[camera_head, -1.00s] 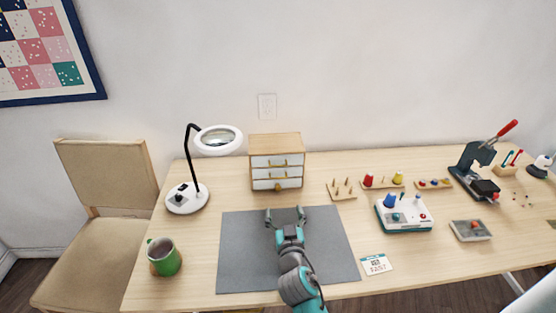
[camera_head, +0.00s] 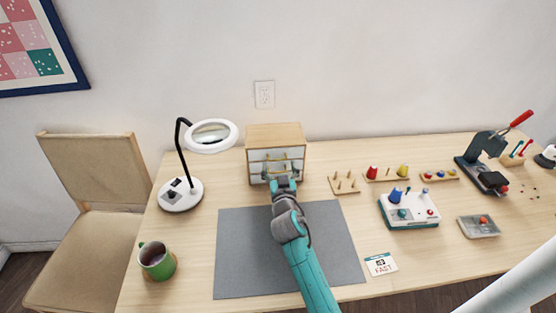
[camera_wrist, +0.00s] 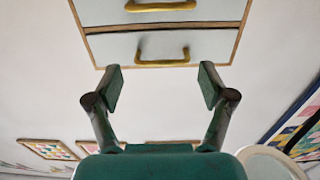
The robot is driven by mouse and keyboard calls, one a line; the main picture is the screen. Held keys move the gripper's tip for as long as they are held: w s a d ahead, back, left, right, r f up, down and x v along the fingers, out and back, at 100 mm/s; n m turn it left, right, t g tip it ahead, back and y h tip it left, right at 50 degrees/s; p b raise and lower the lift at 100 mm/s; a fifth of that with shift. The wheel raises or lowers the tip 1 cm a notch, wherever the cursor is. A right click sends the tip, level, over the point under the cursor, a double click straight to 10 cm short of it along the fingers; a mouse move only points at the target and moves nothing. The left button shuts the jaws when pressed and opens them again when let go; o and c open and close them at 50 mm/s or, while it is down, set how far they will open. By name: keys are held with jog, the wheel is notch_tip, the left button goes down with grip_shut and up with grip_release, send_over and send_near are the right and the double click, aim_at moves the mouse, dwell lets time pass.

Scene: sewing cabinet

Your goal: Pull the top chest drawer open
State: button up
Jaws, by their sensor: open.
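The small wooden chest (camera_head: 275,133) stands at the back of the table, with pale drawer fronts and gold handles. Its top drawer (camera_head: 256,157) looks shut. The wrist view is upside down, so the top drawer (camera_wrist: 110,48) is the lower of the two fronts there, with its gold handle (camera_wrist: 162,58) standing out. My gripper (camera_head: 281,167) is open and empty in front of the chest. In the wrist view my gripper (camera_wrist: 160,82) has its fingertips spread on either side of the handle, short of it and apart from it. The lower drawers are partly hidden by my gripper in the head view.
A magnifier lamp (camera_head: 184,193) stands left of the chest. A peg rack (camera_head: 345,184) is close on its right. A grey mat (camera_head: 235,260) lies in front, empty beneath my arm. A green mug (camera_head: 157,261) is at the front left.

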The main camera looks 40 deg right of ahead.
jog(key=shift+x, duration=1.85)
jog(key=shift+s, duration=0.1)
jog(key=c, duration=1.4)
jog(key=v, duration=0.8)
jog(key=shift+s+a, duration=0.2)
jog(key=shift+s, duration=0.1)
jog(key=shift+c, duration=0.2)
jog(key=o, duration=1.4)
jog(key=shift+o, duration=0.2)
jog(key=shift+a, duration=0.1)
